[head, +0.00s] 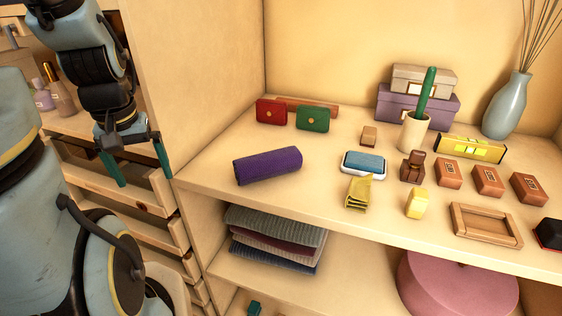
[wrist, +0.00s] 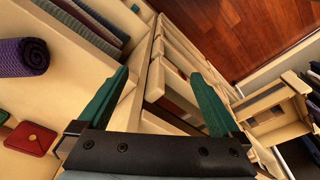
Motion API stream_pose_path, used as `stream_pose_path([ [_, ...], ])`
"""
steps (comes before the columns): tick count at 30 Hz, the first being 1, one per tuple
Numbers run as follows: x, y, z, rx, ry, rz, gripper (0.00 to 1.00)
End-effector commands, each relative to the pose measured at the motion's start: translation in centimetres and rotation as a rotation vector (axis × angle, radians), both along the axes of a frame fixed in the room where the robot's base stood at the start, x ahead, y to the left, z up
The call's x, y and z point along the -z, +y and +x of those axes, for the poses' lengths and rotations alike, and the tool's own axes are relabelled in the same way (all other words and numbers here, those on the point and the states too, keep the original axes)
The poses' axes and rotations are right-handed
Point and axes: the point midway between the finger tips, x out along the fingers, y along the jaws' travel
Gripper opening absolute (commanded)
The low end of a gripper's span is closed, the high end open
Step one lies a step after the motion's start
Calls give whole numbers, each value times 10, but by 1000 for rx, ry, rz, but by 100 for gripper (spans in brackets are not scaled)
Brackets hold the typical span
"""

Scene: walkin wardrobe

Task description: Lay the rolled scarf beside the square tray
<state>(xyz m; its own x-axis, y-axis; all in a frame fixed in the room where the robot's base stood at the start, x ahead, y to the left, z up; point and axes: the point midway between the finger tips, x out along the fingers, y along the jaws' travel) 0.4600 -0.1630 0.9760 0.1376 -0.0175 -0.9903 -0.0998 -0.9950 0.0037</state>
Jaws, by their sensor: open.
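The rolled scarf (head: 268,166) is a purple roll lying on the left part of the wooden shelf top, near its front edge. In the wrist view the rolled scarf (wrist: 24,57) shows at the left edge, with its spiral end facing the camera. A shallow, empty wooden tray (head: 457,222), which looks like the square tray, lies at the front right of the same shelf. My gripper (head: 146,181) is open and empty, left of the shelf's side panel and in front of the drawers. Its green fingers (wrist: 160,73) are spread with nothing between them.
Red (head: 271,112) and green (head: 313,118) purses lie behind the scarf. A blue-topped white dish (head: 363,163), gold clip (head: 359,192) and yellow block (head: 416,204) stand between scarf and tray. Small brown boxes (head: 487,181) sit behind the tray. Folded cloths (head: 275,238) lie below.

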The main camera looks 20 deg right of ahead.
Motion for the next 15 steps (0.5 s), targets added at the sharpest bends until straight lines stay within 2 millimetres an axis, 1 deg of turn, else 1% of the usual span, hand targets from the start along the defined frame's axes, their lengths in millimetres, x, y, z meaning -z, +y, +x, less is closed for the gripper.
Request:
stream_pose_path([
  [2, -2, -2, 1, 14, 1, 3, 100],
  [10, -9, -23, 4, 148, 2, 30, 100],
  [15, -16, -43, 6, 267, 4, 55, 100],
])
